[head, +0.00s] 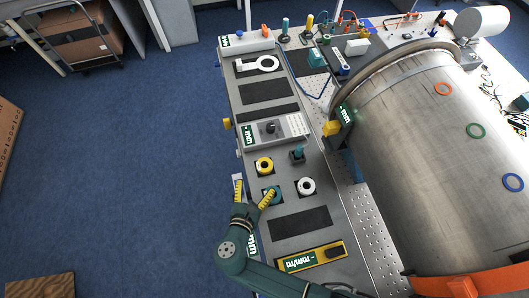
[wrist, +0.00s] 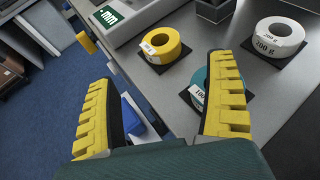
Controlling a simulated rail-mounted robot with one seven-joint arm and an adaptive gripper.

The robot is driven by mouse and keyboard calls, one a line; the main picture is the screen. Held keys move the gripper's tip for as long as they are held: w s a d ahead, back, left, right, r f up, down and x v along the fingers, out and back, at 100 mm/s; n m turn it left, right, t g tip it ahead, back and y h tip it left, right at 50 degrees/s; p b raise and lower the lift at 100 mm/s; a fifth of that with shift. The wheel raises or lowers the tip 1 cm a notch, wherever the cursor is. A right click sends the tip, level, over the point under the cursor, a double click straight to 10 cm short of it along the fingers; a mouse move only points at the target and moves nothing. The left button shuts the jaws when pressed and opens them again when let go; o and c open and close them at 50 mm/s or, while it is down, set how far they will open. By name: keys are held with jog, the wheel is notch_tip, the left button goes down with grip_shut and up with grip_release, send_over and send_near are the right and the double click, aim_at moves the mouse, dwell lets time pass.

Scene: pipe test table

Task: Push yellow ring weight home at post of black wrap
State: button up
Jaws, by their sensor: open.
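The yellow ring weight (head: 264,171) lies flat on a black square pad on the grey table; it also shows in the wrist view (wrist: 165,52), beyond my fingers. A short grey post with a teal top (head: 297,153) stands to its right on a dark base. Its lower part shows at the top edge of the wrist view (wrist: 214,10). I cannot tell whether it carries a black wrap. My gripper (head: 252,194) is open and empty near the table's left edge, nearer the camera than the yellow ring. Its yellow fingers (wrist: 162,75) are spread wide.
A teal ring weight (wrist: 198,82) lies by my right finger, partly hidden. A white ring weight (head: 306,193) lies right of it. A grey control box (head: 285,130) stands behind the yellow ring. A large metal drum (head: 430,150) fills the right. A blue item (wrist: 133,112) shows between my fingers.

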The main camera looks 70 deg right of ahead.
jog(key=b, duration=0.3)
send_near(266, 161)
jog(key=x, duration=0.3)
jog(key=shift+w+d+f, duration=0.1)
jog(key=shift+f, duration=0.25)
jog(key=b+x, duration=0.4)
jog(key=x, duration=0.1)
jog(key=shift+r, duration=0.15)
jog(key=shift+d+r, duration=0.1)
jog(key=shift+d, duration=0.05)
jog(key=shift+r, duration=0.1)
jog(key=c, duration=1.4)
